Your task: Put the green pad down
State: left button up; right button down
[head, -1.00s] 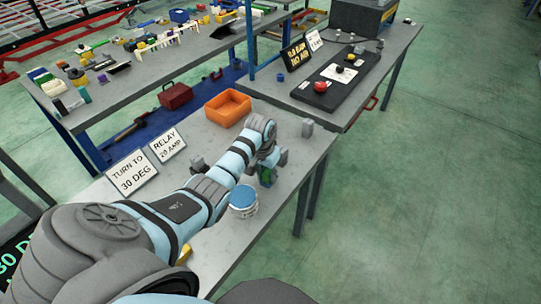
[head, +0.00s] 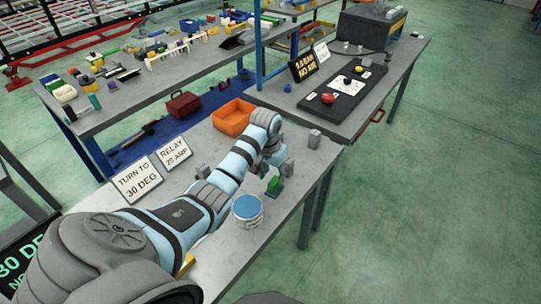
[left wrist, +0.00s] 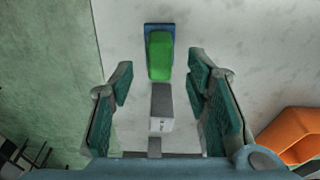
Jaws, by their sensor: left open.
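The green pad (head: 273,187) is on the grey bench, just below my left gripper (head: 273,169). In the left wrist view the green pad (left wrist: 159,56) shows on a blue piece (left wrist: 159,28), with the bench surface around it. My left gripper (left wrist: 160,75) is open, its two fingers spread on either side of the view with clear space between them and the pad. I cannot tell the exact height of the fingertips above the pad. My right gripper is not in view.
A grey block (head: 314,138) stands beyond the pad. A blue-topped round tub (head: 247,207) is close to the pad on the near side. An orange bin (head: 232,117) and two white signs (head: 137,178) are farther left. The bench edge is close on the right.

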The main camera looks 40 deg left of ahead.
pick_arm(q)
notch_tip(320, 180, up, 9)
jog(key=s, duration=0.1)
jog(key=shift+s+r+p, duration=0.15)
jog(key=shift+s+p, duration=0.05)
jog(key=shift+p, duration=0.15)
jog(key=shift+d, duration=0.1)
